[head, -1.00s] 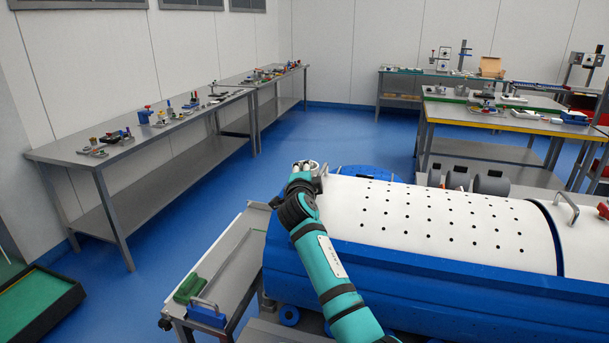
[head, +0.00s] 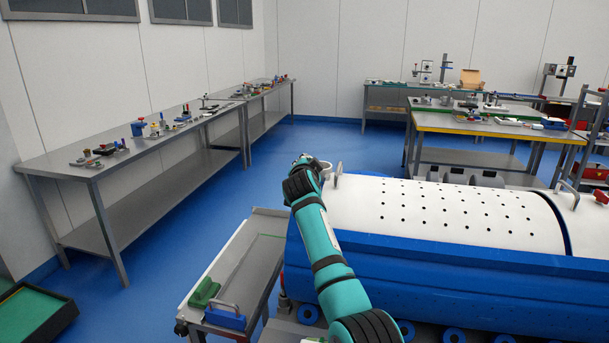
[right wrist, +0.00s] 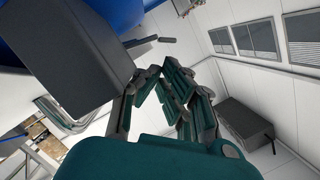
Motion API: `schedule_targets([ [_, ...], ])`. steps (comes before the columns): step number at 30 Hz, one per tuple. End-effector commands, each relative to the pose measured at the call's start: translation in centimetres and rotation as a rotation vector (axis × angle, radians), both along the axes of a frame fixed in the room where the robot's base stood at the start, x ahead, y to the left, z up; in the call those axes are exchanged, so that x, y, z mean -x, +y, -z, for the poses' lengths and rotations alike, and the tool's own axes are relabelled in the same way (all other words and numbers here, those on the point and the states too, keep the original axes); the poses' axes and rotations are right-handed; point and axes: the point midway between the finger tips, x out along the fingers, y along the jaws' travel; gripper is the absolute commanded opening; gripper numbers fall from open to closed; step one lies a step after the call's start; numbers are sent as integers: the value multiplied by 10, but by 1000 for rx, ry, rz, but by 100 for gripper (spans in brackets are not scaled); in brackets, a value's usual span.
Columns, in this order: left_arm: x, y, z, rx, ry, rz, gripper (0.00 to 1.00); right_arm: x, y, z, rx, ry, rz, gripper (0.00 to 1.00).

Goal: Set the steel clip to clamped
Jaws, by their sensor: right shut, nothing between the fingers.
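I cannot pick out the steel clip with certainty. A small grey upright tab (head: 339,169) and a pale ring-shaped part (head: 324,169) show at the left end of the white perforated cover (head: 430,212), beside my right gripper. My right gripper (head: 304,160) is at the far end of the teal arm, mostly hidden by its own wrist in the head view. In the right wrist view the right gripper (right wrist: 174,84) is shut with nothing between its fingers. I cannot tell whether it touches the tab or ring. My left gripper is out of view.
The cover lies on a large blue body (head: 450,285). A grey side tray (head: 245,262) holds a green block (head: 203,293) and a blue block with a handle (head: 225,318). In the right wrist view a dark grey block (right wrist: 80,55) is close on the left.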

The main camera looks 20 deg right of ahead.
Motion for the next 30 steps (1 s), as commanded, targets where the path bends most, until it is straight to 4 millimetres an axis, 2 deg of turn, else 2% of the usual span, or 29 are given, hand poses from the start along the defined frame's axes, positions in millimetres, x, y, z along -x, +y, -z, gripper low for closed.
schedule_targets([
  [1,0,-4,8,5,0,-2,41,-2,2,3,37,24,1,0],
  [9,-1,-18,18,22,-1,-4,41,-7,10,5,220,148,2,0],
  [19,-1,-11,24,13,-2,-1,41,-11,15,8,351,237,2,0],
  [30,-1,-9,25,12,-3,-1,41,-11,16,9,385,259,2,0],
])
